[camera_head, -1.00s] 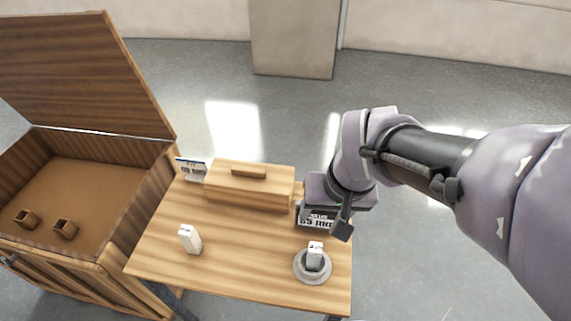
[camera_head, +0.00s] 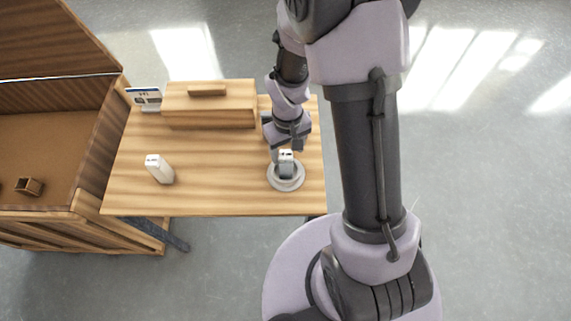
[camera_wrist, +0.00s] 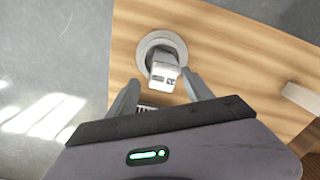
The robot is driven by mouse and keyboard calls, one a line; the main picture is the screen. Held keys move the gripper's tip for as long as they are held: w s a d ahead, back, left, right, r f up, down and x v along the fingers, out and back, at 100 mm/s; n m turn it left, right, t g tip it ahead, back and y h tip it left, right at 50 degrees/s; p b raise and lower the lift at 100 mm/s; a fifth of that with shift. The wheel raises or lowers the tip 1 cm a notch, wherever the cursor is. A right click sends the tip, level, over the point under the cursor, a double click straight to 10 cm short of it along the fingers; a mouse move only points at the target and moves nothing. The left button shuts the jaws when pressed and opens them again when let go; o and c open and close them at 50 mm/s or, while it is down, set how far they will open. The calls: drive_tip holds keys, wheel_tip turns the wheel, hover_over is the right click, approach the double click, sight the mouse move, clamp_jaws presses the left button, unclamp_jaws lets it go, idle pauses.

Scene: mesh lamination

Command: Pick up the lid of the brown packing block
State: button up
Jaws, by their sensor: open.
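A brown wooden box (camera_head: 212,121) stands at the back of the table, its flat lid (camera_head: 236,91) on top with a small bar handle (camera_head: 207,90). I take this to be the packing block; no label on it is readable. My gripper (camera_head: 287,150) is open, to the right of the box and over a small white and grey block on a round grey dish. In the wrist view my gripper (camera_wrist: 163,84) has its fingers spread on both sides of this small block (camera_wrist: 164,71); contact cannot be told.
A white carton (camera_head: 159,169) stands at the table's front left. The round dish (camera_head: 286,184) is at the right. A sign card (camera_head: 146,98) stands left of the wooden box. A large open crate (camera_head: 88,160) adjoins the table's left side. The table's middle is clear.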

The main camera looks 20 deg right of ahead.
drive_tip(key=f+b, duration=0.1)
drive_tip(key=f, duration=0.2)
drive_tip(key=f+b, duration=0.1)
drive_tip(key=f, duration=0.1)
drive_tip(key=shift+s+a+f+b, duration=0.25)
drive_tip(key=shift+b, duration=0.1)
drive_tip(key=shift+r, duration=0.1)
drive_tip(key=shift+c, duration=1.1)
clamp_jaws()
